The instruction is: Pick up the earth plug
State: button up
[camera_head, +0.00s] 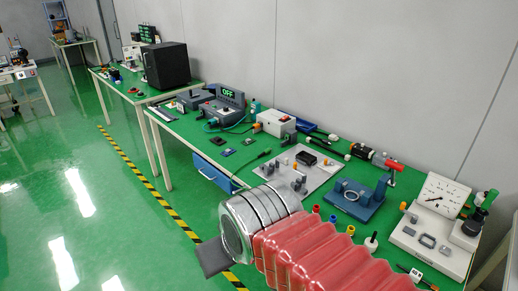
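No object is clearly recognisable as the earth plug. A green cable with a slim plug-like end (262,155) lies on the green bench (210,148) near its front edge, left of the light grey board; it may be the earth plug, but it is too small to tell. My arm, with pink bellows and metal rings, reaches in from the bottom right. A dark flat part at its end, apparently my gripper (213,257), hangs over the floor in front of the bench, apart from the cable. Its fingers cannot be made out, and no held object shows.
A blue-grey device with an OFF display (228,97), a white box (275,122), a grey board (302,172), a blue stand (358,198) and a dial meter (440,196) crowd the bench. A grey wall stands behind. The floor (110,200) at left is open.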

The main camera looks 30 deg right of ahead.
aim_at(268, 151)
jog(key=z, duration=0.5)
jog(key=i, duration=0.95)
jog(key=z, duration=0.65)
